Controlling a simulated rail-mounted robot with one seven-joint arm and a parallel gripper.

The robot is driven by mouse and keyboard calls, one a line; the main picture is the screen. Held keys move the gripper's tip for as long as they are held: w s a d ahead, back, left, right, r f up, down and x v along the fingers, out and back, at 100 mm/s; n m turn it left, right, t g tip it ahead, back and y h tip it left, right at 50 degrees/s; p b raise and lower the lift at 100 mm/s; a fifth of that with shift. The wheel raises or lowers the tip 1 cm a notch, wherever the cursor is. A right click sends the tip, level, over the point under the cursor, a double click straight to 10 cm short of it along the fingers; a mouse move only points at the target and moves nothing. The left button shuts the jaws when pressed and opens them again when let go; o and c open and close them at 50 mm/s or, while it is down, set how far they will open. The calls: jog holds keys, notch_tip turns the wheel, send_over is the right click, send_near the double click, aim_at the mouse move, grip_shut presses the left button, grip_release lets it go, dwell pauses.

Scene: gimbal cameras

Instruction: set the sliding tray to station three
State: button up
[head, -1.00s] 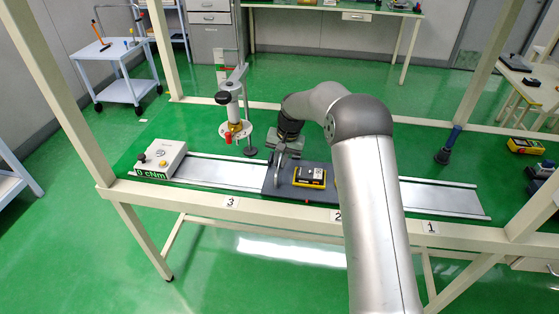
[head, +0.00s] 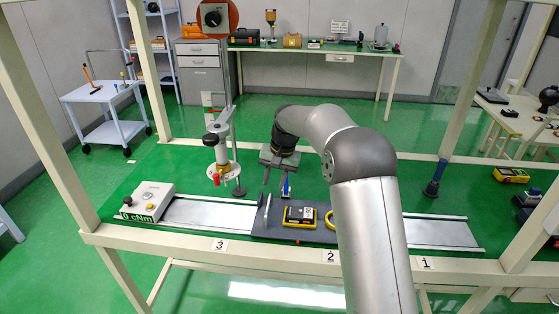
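The dark grey sliding tray (head: 325,236) sits on the metal rail (head: 210,214), between the "3" label (head: 219,245) and around the "2" label (head: 330,256). A light upright plate, perhaps a handle (head: 267,211), stands at the tray's left end. A yellow-and-black meter (head: 299,216) lies on the tray, with a yellow ring-shaped thing (head: 329,219) to its right, partly hidden by my arm. My gripper (head: 276,188) points down above the tray's left part. Its fingers look apart, with nothing visible held, above the upright plate. A small blue thing (head: 286,187) shows by the right finger.
A grey box reading "0 cNm" (head: 148,203) stands at the rail's left end. A stand with a red-and-yellow fitting (head: 222,165) is behind the rail. The rail right of my arm is bare, near the "1" label (head: 425,263). Frame posts (head: 50,140) border the bench.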

notch_tip(320, 180, up, 8)
jog(key=d, duration=0.1)
jog(key=shift+s+d+r, duration=0.15)
jog(key=shift+d+r, duration=0.1)
jog(key=shift+d, duration=0.05)
